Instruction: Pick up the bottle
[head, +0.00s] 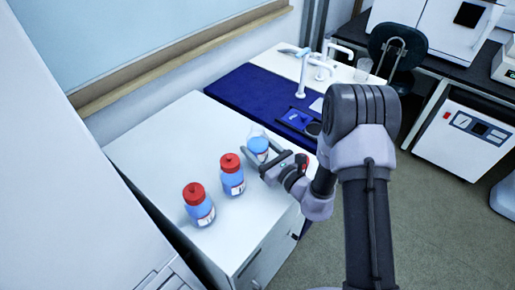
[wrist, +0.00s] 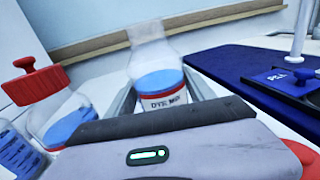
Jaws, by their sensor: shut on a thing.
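A clear, uncapped bottle with blue liquid (head: 258,146) is between the fingers of my gripper (head: 265,157), at the far right part of the white cabinet top. In the wrist view the bottle (wrist: 157,77) looks slightly tilted, with a red-edged label reading "DYE" and more letters that are partly hidden. My gripper (wrist: 160,92) is shut on it, one finger on each side. The gripper body hides the bottle's base, so I cannot tell whether it touches the cabinet.
Two red-capped bottles of blue liquid, one nearer (head: 199,206) and one in the middle (head: 232,176), stand left of my gripper on the white cabinet (head: 160,140). A blue mat (head: 240,95), taps (head: 318,70) and a glass beaker (head: 363,69) lie beyond. The cabinet's left part is clear.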

